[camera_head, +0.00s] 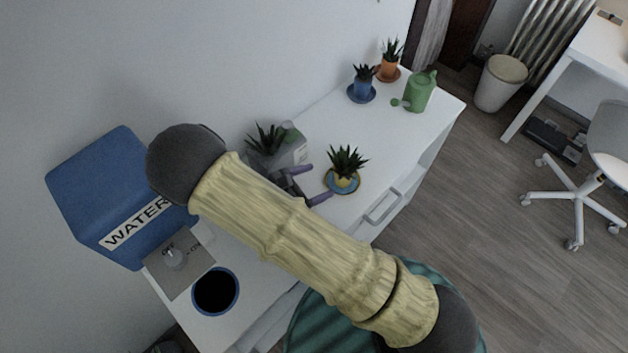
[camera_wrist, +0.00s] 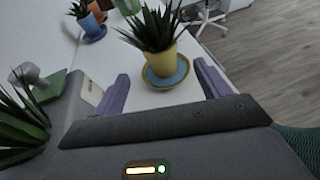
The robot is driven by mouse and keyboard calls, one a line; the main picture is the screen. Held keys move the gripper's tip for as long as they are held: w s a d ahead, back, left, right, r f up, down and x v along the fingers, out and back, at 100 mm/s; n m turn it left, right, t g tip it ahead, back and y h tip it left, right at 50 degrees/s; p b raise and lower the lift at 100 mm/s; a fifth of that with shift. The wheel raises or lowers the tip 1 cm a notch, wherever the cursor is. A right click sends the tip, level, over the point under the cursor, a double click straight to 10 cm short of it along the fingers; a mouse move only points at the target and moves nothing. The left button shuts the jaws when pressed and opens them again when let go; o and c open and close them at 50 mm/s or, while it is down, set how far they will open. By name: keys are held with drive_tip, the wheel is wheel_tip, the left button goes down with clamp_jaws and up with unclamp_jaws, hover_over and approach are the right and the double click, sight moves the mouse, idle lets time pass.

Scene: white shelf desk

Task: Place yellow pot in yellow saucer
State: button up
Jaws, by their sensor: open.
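The yellow pot (camera_head: 343,181) holds a spiky green plant. It stands upright in a round saucer (camera_head: 330,181) with a blue inside and a yellowish rim, on the white desk. In the wrist view the yellow pot (camera_wrist: 160,63) is on the saucer (camera_wrist: 165,82), ahead of my fingers. My gripper (camera_head: 315,184) is open, with purple fingers just left of the pot in the head view. In the wrist view my gripper (camera_wrist: 161,77) has one finger on each side of the saucer, and nothing is held between them.
A blue pot (camera_head: 362,87), an orange pot (camera_head: 388,69) and a green watering can (camera_head: 418,93) stand at the far end. A blue water box (camera_head: 95,190) is left.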

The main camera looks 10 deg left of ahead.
drive_tip(key=shift+d, duration=0.1)
drive_tip(key=shift+d+r+m+g, duration=0.15)
drive_tip(key=shift+d+m+g, duration=0.15)
drive_tip(key=s+d+r+m+g+y, duration=0.2)
drive_tip(key=d+r+m+y, duration=0.3)
drive_tip(key=d+r+m, duration=0.3)
drive_tip(key=s+d+r+m+g+y, duration=0.3)
drive_tip(key=d+r+m+y, duration=0.3)
drive_tip(key=d+m, duration=0.5)
wheel_tip(320, 180, up, 2)
drive_tip(key=m+g, duration=0.1)
drive_tip(key=m, duration=0.5)
drive_tip(key=shift+s+d, duration=0.15)
drive_tip(key=shift+d, duration=0.25)
drive_tip(key=shift+r, duration=0.1)
